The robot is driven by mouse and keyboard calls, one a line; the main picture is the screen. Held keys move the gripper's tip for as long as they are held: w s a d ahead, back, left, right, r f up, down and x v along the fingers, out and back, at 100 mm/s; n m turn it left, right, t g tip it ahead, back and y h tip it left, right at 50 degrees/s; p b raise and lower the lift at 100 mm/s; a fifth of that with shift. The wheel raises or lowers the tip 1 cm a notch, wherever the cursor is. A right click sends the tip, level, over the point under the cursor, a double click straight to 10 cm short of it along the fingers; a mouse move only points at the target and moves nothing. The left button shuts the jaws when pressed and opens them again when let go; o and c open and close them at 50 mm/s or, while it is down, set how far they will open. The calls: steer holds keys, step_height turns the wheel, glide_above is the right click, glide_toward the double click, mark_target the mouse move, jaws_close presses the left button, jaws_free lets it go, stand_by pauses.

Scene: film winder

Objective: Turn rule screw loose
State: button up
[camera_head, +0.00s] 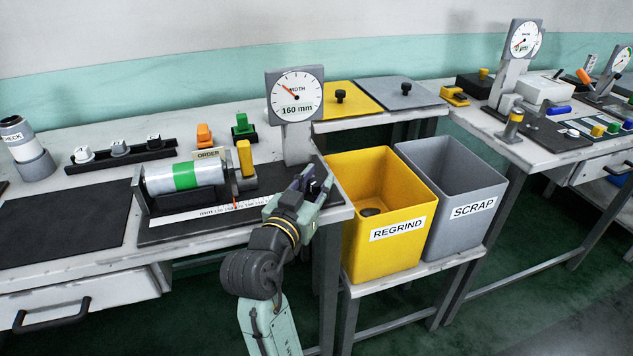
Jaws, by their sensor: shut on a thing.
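My gripper (308,184) reaches in from the front to the right end of the winder's dark base plate. Its fingers are shut on a small dark knob (317,187), which looks like the rule screw; the fingers hide much of it. The white mm rule (205,213) lies along the front of the base plate, with a small orange pointer mark near its middle right. Behind the rule, a silver roll with a green band (184,176) lies in its stand, beside a yellow upright handle (245,158). The width dial (297,97) on its grey post reads against a 160 mm label.
A yellow REGRIND bin (383,215) and a grey SCRAP bin (453,190) stand just right of my gripper. Orange (204,135) and green (243,127) blocks stand behind the roll. A dark mat (65,225) on the left of the table is clear.

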jaws_close()
